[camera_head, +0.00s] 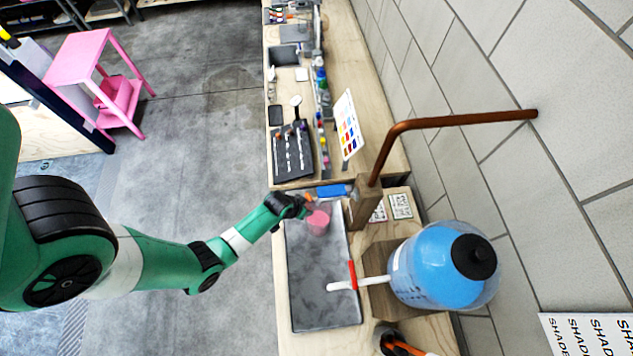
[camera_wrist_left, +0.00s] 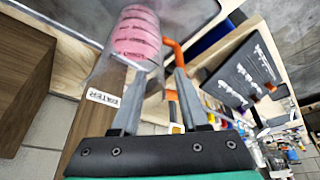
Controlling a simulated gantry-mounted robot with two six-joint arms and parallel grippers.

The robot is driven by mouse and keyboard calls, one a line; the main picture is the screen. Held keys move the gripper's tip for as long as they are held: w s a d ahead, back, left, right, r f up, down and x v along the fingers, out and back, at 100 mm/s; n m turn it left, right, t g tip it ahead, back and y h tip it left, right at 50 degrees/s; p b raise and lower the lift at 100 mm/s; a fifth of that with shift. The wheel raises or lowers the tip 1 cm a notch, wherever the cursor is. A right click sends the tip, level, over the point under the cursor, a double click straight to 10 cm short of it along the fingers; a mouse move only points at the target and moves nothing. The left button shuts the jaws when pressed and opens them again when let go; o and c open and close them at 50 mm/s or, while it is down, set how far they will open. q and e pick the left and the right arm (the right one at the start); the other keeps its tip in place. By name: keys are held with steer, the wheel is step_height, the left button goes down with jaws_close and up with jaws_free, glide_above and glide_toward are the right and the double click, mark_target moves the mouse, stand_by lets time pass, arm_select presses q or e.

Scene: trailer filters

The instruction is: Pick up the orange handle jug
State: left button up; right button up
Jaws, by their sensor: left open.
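The jug is a clear vessel with pink rings or discs inside. It stands at the top end of the grey tray (camera_head: 325,285) in the head view, its pink body (camera_head: 318,222) beside my left gripper (camera_head: 300,206). In the left wrist view the jug (camera_wrist_left: 135,45) is just beyond the fingertips, tilted in the picture. Its orange handle (camera_wrist_left: 178,53) shows close to the right finger of my left gripper (camera_wrist_left: 158,80), which is open. The left finger overlaps the jug's side; I cannot tell whether they touch. My right gripper is not in view.
A copper pipe (camera_head: 450,120) juts from the wall over the bench, by a wooden post (camera_head: 362,203). A blue water bottle (camera_head: 437,265) with a white spout stands right of the tray. A dark tool tray (camera_head: 293,152) lies beyond. The grey tray's lower part is clear.

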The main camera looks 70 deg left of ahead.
mark_target(313, 210)
arm_select(q)
steer(key=shift+w+f, duration=0.15)
steer(key=shift+f, duration=0.3)
arm_select(e)
steer(key=shift+f, duration=0.4)
arm_select(q)
steer(key=b+x, duration=0.3)
steer(key=x, duration=0.2)
steer(key=shift+w+a+f, duration=0.1)
steer(key=shift+w+f, duration=0.15)
arm_select(e)
step_height(313, 210, down, 3)
arm_select(q)
steer(key=shift+c, duration=0.3)
jaws_close()
